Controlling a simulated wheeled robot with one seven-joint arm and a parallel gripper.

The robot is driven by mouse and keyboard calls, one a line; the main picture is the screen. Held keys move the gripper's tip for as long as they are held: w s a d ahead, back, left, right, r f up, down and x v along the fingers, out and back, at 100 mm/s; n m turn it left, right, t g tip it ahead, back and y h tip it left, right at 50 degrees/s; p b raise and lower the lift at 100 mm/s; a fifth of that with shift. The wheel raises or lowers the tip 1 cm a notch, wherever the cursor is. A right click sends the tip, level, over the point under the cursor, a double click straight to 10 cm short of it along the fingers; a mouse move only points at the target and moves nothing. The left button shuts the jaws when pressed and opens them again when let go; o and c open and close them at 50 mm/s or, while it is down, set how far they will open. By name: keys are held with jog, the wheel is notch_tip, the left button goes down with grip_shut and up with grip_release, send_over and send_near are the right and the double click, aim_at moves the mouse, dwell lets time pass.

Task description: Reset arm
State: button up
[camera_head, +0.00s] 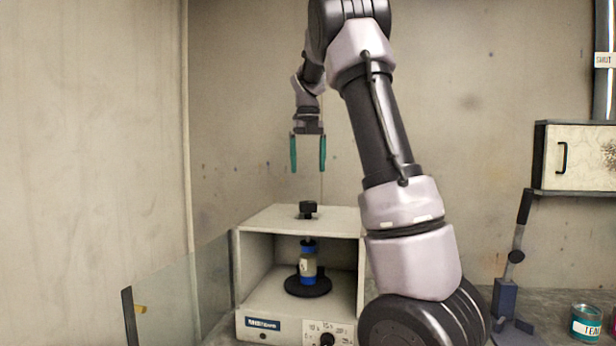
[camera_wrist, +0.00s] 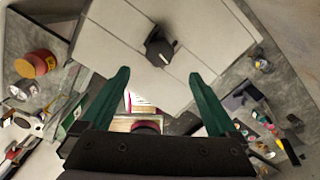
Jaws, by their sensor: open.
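My gripper (camera_head: 308,154) is raised above the spray booth (camera_head: 262,216), with its two green fingers pointing down. The fingers are apart with nothing between them. In the wrist view my gripper (camera_wrist: 163,95) is also open and empty, with the booth's pale top (camera_wrist: 110,40) and its black knob (camera_wrist: 159,50) beyond the fingertips. The knob also stands on the booth's roof in the head view (camera_head: 308,209). Inside the booth a small jar with blue bands (camera_head: 308,265) stands on a black round turntable (camera_head: 308,286).
A clear panel (camera_head: 180,295) stands open at the booth's left. On the right are a blue stand with a black lever (camera_head: 506,295), a teal can (camera_head: 586,322) and a wall cabinet (camera_head: 575,158). Several small items lie around the booth in the wrist view. The air around my gripper is clear.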

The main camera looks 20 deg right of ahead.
jog(key=shift+r, duration=0.1)
dwell(0.4)
jog(key=s+a+f+n+t+y, duration=0.1)
jog(key=s+a+f+n+t, duration=0.1)
jog(key=s+n, duration=1.2)
jog(key=s+a+f+n+t+y, duration=0.1)
jog(key=s+a+n+t, duration=0.4)
jog(key=s+n, duration=0.8)
jog(key=a+f+n, duration=0.1)
jog(key=a+n, duration=0.1)
jog(key=n, duration=0.3)
jog(key=shift+s+a, duration=0.2)
jog(key=shift+s, duration=0.15)
